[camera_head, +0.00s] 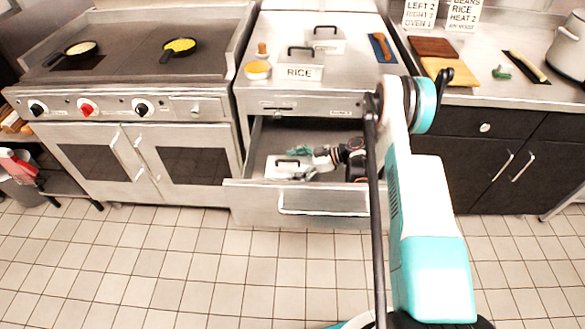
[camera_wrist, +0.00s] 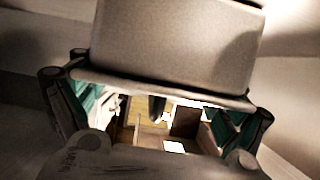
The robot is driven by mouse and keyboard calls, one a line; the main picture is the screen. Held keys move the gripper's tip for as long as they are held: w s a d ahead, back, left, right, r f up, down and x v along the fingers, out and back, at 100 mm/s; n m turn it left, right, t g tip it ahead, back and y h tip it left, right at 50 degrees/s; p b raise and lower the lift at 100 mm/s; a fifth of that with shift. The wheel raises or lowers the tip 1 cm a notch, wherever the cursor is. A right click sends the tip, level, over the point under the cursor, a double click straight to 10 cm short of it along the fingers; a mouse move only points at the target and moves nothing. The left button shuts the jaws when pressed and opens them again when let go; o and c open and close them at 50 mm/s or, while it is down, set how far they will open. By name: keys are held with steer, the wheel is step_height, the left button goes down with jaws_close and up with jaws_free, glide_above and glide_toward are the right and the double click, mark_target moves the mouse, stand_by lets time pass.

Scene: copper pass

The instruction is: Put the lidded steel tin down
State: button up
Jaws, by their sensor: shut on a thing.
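The lidded steel tin (camera_head: 283,171) is a pale metal box with a dark handle on its lid. In the head view it is low inside the open drawer (camera_head: 325,197). My gripper (camera_head: 303,164) is at the tin's right, inside the drawer, shut on it. In the wrist view the tin's grey body (camera_wrist: 175,45) fills the top of the picture, between the teal-padded fingers of my gripper (camera_wrist: 160,98). The tin's underside is hidden, so I cannot tell whether it touches the drawer floor.
On the steel counter above stand a tin labelled RICE (camera_head: 298,74), a second lidded tin (camera_head: 325,40) and a yellow-topped bowl (camera_head: 258,70). The drawer's front and side walls surround my gripper closely. A griddle with two small pans (camera_head: 178,46) is at left.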

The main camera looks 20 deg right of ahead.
steer(key=o, duration=1.3)
steer(key=p+v, duration=0.4)
steer(key=v, duration=0.8)
steer(key=shift+r, duration=0.15)
